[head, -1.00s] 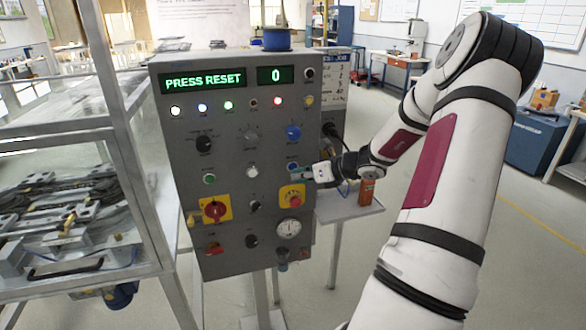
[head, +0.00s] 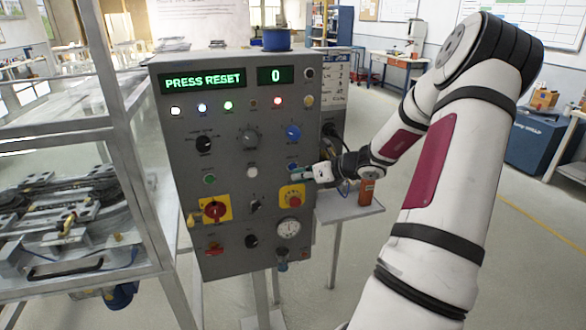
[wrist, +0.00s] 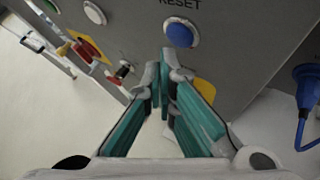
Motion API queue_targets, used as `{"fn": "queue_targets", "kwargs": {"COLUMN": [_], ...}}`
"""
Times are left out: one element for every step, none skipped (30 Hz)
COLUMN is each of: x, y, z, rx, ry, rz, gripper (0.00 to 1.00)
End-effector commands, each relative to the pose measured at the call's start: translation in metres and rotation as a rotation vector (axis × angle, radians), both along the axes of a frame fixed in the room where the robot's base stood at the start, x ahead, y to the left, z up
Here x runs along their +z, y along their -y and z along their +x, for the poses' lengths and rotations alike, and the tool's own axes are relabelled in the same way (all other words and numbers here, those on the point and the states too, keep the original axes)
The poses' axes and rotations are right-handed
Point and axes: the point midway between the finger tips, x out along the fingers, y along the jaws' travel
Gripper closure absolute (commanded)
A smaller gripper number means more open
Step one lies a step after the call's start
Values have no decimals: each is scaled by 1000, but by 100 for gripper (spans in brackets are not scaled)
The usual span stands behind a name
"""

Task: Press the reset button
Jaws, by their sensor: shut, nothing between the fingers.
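The reset button is a round blue button (wrist: 180,33) with a pale ring, under the label RESET on the grey panel in the wrist view. In the head view the blue button (head: 292,167) is small and partly covered by my gripper. My gripper (wrist: 164,58) is shut and empty, its teal fingers together. Its tips lie just below the button in the wrist picture; I cannot tell whether they touch it. In the head view my gripper (head: 297,175) is at the panel's right side, above the yellow-backed red button.
The control panel (head: 230,120) shows PRESS RESET (head: 203,80) and 0 (head: 275,75). A red emergency button (head: 293,199) on yellow is close below my gripper. An orange box (head: 366,192) stands on a side shelf to the right. A blue plug (wrist: 307,73) shows at the wrist view's right.

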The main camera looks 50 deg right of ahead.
Motion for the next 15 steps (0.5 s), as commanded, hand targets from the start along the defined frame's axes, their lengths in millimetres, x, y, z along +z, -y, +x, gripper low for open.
{"fn": "queue_targets", "kwargs": {"x": [0, 0, 0, 0, 0, 0, 0, 0, 0, 0, 0, 0, 0, 0, 0], "y": [0, 0, 0, 0, 0, 1, 1, 1, 2, 3, 3, 4, 4, 4, 5], "z": [0, 0, 0, 0, 0, 1, 2, 2, 3, 4, 5, 6, 7, 7, 7], "rx": [0, 0, 0, 0, 0, 0, 0, 0, 0, 0, 0, 0, 0, 0, 0], "ry": [0, 0, 0, 0, 0, 0, 0, 0, 0, 0, 0, 0, 0, 0, 0], "rz": [0, 0, 0, 0, 0, 0, 0, 0, 0, 0, 0, 0, 0, 0, 0], "gripper": [100, 100, 100, 100, 100, 100, 100, 100, 100, 100, 100, 100, 100, 100, 100]}}
